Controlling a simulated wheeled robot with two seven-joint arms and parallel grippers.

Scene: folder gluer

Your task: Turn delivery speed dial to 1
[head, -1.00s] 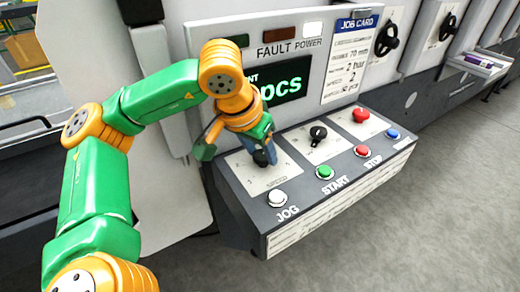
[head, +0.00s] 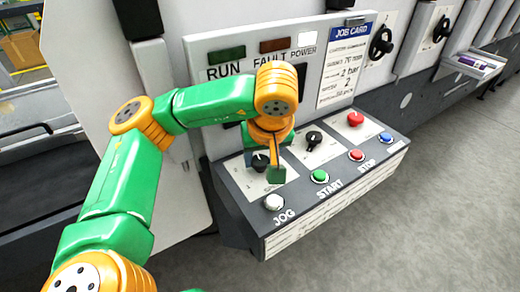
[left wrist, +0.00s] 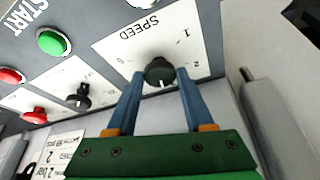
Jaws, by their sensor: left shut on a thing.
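The delivery speed dial is a black knob (head: 260,162) on a white plate marked SPEED, at the left end of the sloping control panel. In the left wrist view the dial (left wrist: 158,71) sits between the two blue fingers of my left gripper (left wrist: 160,80). The plate, seen upside down there, has the numbers 1 and 2 to the right of the dial. A white mark on the dial points toward the gripper body, away from the SPEED label. In the head view my left gripper (head: 268,165) is shut on the dial and partly covers the plate. My right gripper is not in view.
A second black knob (head: 313,138) and a red mushroom button (head: 355,118) are farther right on the panel. The white JOG (head: 274,202), green START (head: 320,176), red STOP (head: 356,155) and blue (head: 386,138) buttons line its front. Floor to the right is clear.

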